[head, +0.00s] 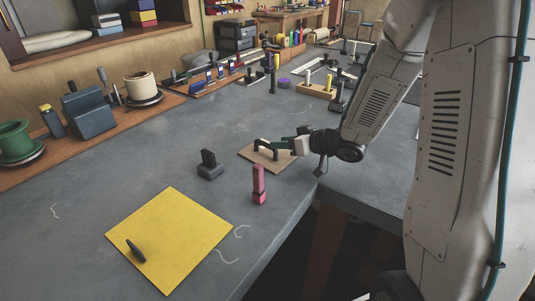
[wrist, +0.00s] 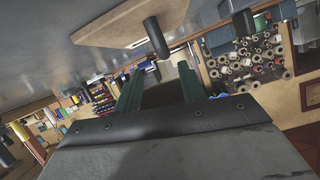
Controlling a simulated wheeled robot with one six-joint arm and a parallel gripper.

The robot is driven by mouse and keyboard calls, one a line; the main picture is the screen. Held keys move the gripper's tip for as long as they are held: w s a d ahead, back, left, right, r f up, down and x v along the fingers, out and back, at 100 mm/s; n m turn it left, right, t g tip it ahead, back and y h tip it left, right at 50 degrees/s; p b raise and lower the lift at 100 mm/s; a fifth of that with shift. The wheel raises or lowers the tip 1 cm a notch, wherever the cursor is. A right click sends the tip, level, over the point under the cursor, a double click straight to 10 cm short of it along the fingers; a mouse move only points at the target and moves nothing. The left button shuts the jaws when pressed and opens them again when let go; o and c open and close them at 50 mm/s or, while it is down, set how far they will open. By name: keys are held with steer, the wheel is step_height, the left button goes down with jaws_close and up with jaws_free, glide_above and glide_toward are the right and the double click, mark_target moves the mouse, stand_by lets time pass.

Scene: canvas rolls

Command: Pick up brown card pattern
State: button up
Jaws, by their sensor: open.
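The brown card pattern (head: 270,164) is a flat tan board lying on the grey bench, with a black upright handle (head: 258,147) on it. The handle appears just beyond the fingertips. The fingers partly hide the board in the head view.
A black block with an upright grip (head: 209,166) and a pink marker-like piece (head: 259,185) stand nearby. A yellow sheet (head: 175,225) with a dark piece (head: 136,250) lies at the front. The bench edge is close below the board; tools line the back.

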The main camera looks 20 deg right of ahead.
mark_target(264, 143)
steer(key=x, duration=0.7)
steer(key=shift+a+f, duration=0.15)
steer(key=shift+a, duration=0.3)
jaws_close()
